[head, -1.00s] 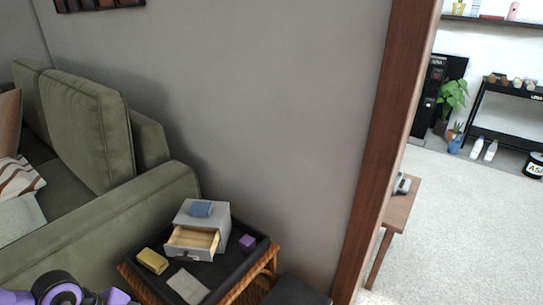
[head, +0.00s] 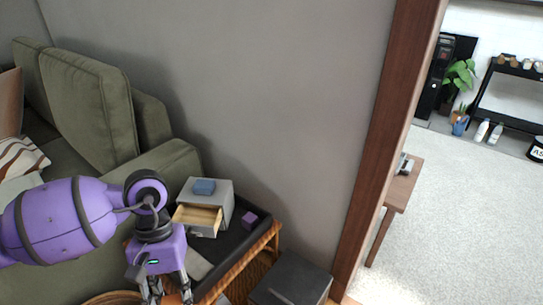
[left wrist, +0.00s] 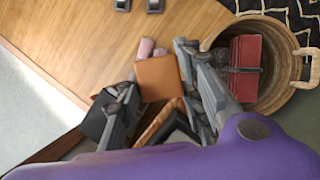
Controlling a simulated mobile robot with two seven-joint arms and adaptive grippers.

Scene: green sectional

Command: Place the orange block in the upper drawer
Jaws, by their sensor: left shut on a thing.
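The orange block (left wrist: 157,77) shows as an orange-brown square face in the left wrist view. My left gripper (left wrist: 158,82) is shut on it, with a finger on either side. In the head view my left gripper (head: 166,290) points down at the bottom edge, in front of and below the small grey cabinet (head: 226,204); the block cannot be made out there. The cabinet's upper drawer (head: 199,218) is pulled out and its visible inside looks empty. My right gripper is not in view.
The cabinet stands on a dark tray (head: 232,243) on a wicker table, with a blue block (head: 204,187) on top and a purple block (head: 249,219) beside it. A green sofa (head: 88,100) stands left. A woven basket (left wrist: 292,85) holds a red item (left wrist: 244,66).

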